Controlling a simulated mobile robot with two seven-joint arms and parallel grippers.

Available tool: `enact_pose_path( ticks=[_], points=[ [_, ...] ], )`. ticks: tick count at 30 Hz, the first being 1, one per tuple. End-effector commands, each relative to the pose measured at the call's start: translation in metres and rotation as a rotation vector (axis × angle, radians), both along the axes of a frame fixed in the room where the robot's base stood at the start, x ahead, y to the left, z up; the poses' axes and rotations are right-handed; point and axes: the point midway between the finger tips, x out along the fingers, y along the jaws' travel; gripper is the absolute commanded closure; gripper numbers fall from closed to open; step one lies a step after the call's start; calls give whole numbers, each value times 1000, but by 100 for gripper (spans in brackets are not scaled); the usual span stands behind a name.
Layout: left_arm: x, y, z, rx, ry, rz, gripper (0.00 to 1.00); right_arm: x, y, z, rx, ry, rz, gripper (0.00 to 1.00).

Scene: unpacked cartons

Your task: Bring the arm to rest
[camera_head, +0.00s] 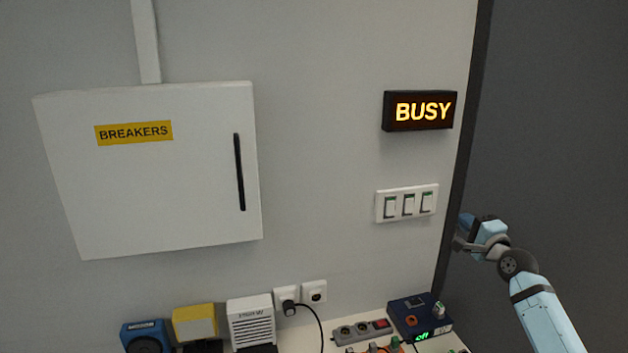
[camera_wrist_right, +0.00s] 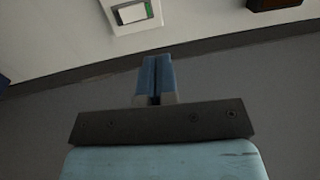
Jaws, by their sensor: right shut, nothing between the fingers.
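My right arm comes in from the lower right in the head view. My right gripper (camera_head: 464,222) is beside the dark edge of the wall, to the right of and a little below a white panel of three rocker switches (camera_head: 407,204). In the right wrist view the blue fingers of the gripper (camera_wrist_right: 156,62) are together with nothing between them. Part of the switch panel (camera_wrist_right: 130,12) shows beyond the fingertips, apart from them. My left gripper is in neither view.
A lit BUSY sign (camera_head: 420,111) hangs above the switches. A closed white breaker cabinet (camera_head: 190,190) is on the left wall. Below, a bench holds a power strip (camera_head: 362,331), a dark blue device (camera_head: 420,318) and several boxes. A black cable runs from a wall socket (camera_head: 287,298).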

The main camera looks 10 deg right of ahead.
Motion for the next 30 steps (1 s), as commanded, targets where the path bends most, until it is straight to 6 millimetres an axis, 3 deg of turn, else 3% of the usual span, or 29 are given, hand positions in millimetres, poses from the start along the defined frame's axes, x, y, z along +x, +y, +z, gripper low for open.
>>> enact_pose_path(
  ticks=[4,8,12,14,18,24,27,30],
  points=[
    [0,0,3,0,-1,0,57,-14,26,-47,-121,59,9,100],
    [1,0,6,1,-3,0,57,-49,70,-120,-347,145,37,100],
    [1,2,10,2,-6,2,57,-104,122,-197,-627,225,99,100],
    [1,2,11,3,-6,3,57,-132,145,-227,-746,252,134,100],
    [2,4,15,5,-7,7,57,-208,197,-284,-1020,294,234,100],
    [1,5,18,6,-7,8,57,-319,261,-332,-1373,302,394,100],
    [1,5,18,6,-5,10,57,-359,282,-341,-1499,288,456,100],
    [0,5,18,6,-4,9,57,-382,294,-344,-1575,277,493,100]
  ],
)
